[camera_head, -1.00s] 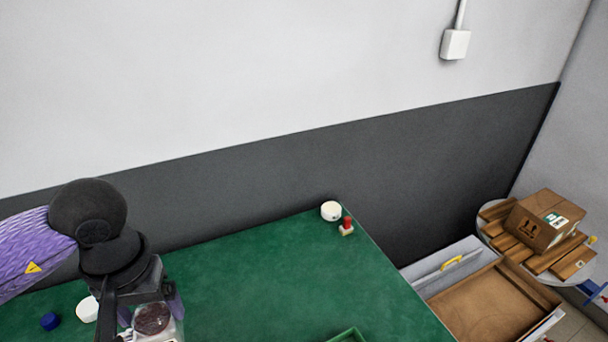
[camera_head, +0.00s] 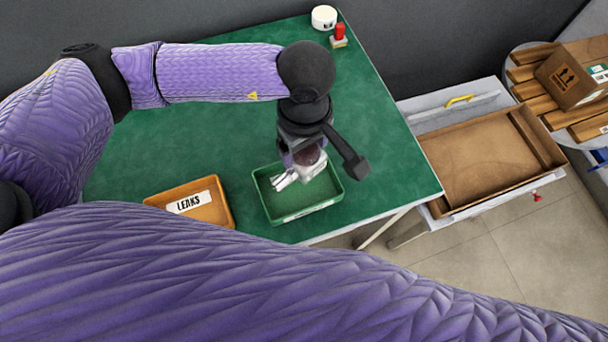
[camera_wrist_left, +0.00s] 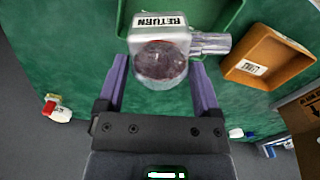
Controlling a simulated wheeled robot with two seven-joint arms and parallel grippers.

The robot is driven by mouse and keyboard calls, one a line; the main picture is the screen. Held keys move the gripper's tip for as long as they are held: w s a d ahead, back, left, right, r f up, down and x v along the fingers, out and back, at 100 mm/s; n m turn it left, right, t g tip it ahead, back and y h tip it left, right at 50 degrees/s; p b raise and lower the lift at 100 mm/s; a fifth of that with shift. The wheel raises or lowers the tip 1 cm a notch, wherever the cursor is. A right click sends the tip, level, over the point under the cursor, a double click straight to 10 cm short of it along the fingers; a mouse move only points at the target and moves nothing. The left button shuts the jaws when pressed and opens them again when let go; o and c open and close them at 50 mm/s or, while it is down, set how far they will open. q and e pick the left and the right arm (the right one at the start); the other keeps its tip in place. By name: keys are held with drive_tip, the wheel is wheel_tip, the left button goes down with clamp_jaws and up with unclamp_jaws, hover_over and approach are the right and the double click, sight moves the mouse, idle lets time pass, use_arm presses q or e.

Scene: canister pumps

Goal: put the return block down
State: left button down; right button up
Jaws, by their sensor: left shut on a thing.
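The return block (camera_head: 296,174) is a clear, squarish piece with silver stubs and a dark round part. In the left wrist view its white RETURN label shows on the block (camera_wrist_left: 158,38). My left gripper (camera_head: 303,160) is shut on it, with one finger on each side, pointing down. In the head view the block overlaps the inside of the green tray (camera_head: 265,205); it appears held above the tray floor, but the exact gap cannot be told. The green tray's edge also shows at the top of the left wrist view (camera_wrist_left: 233,12). My right gripper is not in view.
An orange LEAKS tray (camera_head: 222,216) stands left of the green tray on the green table (camera_head: 200,140). A white round tub (camera_head: 324,17) and a red-topped piece (camera_head: 339,36) stand at the back. An open drawer (camera_head: 480,165) is at right.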

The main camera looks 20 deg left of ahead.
sight(304, 164)
use_arm(q)
wheel_tip(304, 164, down, 7)
drive_tip(key=shift+f+b, duration=0.1)
drive_tip(key=shift+b, duration=0.65)
unclamp_jaws()
drive_tip(key=shift+r, duration=0.35)
wheel_tip(304, 164, up, 11)
drive_tip(key=p, duration=0.2)
drive_tip(key=shift+r+p, duration=0.1)
drive_tip(key=shift+p, duration=0.25)
drive_tip(key=shift+r, duration=0.2)
